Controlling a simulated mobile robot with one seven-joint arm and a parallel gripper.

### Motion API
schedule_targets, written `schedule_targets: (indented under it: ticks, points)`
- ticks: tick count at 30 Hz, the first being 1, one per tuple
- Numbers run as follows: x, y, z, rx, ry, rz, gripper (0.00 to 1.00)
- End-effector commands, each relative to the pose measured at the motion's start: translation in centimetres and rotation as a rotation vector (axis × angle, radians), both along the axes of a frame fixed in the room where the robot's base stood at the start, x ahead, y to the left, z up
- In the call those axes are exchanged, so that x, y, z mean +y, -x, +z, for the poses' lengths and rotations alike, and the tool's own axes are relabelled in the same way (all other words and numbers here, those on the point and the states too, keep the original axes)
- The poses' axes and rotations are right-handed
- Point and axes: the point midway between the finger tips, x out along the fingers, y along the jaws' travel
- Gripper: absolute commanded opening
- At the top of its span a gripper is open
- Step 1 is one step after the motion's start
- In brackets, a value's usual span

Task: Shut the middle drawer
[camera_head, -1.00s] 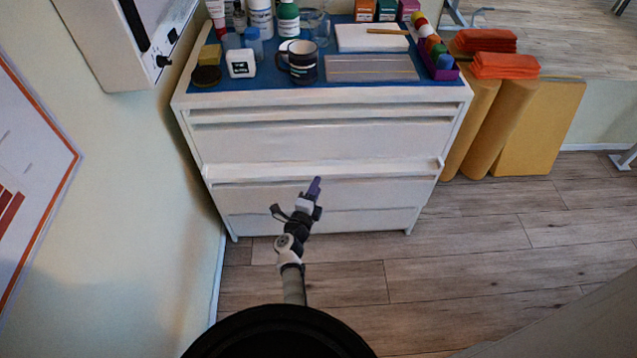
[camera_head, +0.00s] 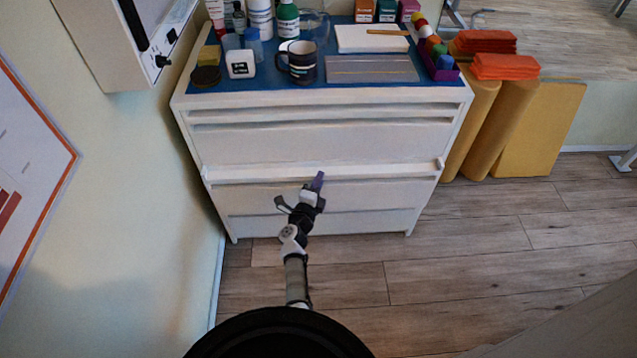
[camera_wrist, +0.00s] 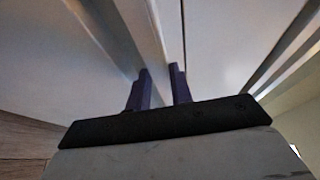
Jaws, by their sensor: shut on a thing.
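The middle drawer (camera_head: 255,192) is in the white cabinet, below the top drawer (camera_head: 320,138). Its long white handle ledge (camera_head: 385,171) runs across the front and stands out a little past the cabinet's sides. How far the drawer itself is out is hard to tell from above. My gripper (camera_head: 318,178) is at this ledge, near its middle. In the wrist view, my gripper's purple fingers (camera_wrist: 163,74) are closed on a pale strip of the drawer front, which looks like the handle. The exact contact is partly hidden.
The blue cabinet top (camera_head: 290,93) holds a dark mug (camera_head: 302,65), bottles, a white box and a grey board (camera_head: 370,69). A wall (camera_head: 130,200) stands close on the left. Yellow bolsters (camera_head: 470,125) stand to the right. The wood floor (camera_head: 460,260) is clear in front.

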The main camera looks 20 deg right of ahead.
Motion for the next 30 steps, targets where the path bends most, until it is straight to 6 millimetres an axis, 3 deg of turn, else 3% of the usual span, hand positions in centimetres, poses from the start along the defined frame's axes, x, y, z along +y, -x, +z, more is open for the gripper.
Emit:
schedule_targets:
  ticks: [5, 18, 29, 30]
  points:
    - [0.0, -0.1, -0.4, 0.005, -0.002, 0.001, 0.00]
    - [-1.1, -3.9, -0.6, 0.008, -0.003, 0.002, 0.00]
    - [-1.1, -4.2, -0.4, 0.009, -0.002, 0.005, 0.00]
    - [-1.1, -4.2, -0.4, 0.008, -0.003, 0.005, 0.26]
